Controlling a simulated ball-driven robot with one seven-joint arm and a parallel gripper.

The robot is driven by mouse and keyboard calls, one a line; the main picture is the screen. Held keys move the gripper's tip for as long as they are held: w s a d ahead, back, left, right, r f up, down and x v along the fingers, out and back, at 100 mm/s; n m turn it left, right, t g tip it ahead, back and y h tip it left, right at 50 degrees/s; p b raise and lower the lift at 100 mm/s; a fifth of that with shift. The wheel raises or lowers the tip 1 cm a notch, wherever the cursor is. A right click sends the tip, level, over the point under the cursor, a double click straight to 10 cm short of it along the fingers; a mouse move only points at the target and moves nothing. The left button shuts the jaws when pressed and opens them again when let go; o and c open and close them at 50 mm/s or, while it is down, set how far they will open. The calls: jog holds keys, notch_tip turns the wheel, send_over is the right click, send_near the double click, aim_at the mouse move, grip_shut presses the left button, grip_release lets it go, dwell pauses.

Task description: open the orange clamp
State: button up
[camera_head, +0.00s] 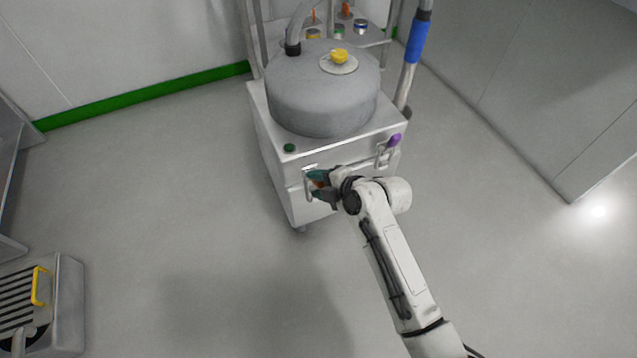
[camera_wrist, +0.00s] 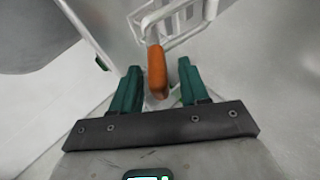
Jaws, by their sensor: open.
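The orange clamp handle (camera_wrist: 157,72) stands between the two green fingers of my gripper (camera_wrist: 158,88) in the wrist view, with a gap on each side. Its wire bail (camera_wrist: 180,12) runs up behind it on the machine's front. In the head view my gripper (camera_head: 318,184) is at the front face of the grey machine, and only a little orange shows between its fingers. My gripper is open around the handle. A second clamp with a purple handle (camera_head: 394,140) is to the right on the same machine.
The machine carries a grey round drum (camera_head: 322,95) with a yellow knob (camera_head: 339,56). A green button (camera_head: 289,148) is on its top left. A blue-gripped pole (camera_head: 416,42) stands at the right. The floor on the left is clear up to a unit with a yellow handle (camera_head: 39,286).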

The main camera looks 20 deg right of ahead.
jog(key=p+v, duration=0.3)
jog(key=v, duration=0.7)
jog(key=shift+s, duration=0.2)
jog(key=shift+d+r, duration=0.1)
jog(key=shift+d, duration=0.05)
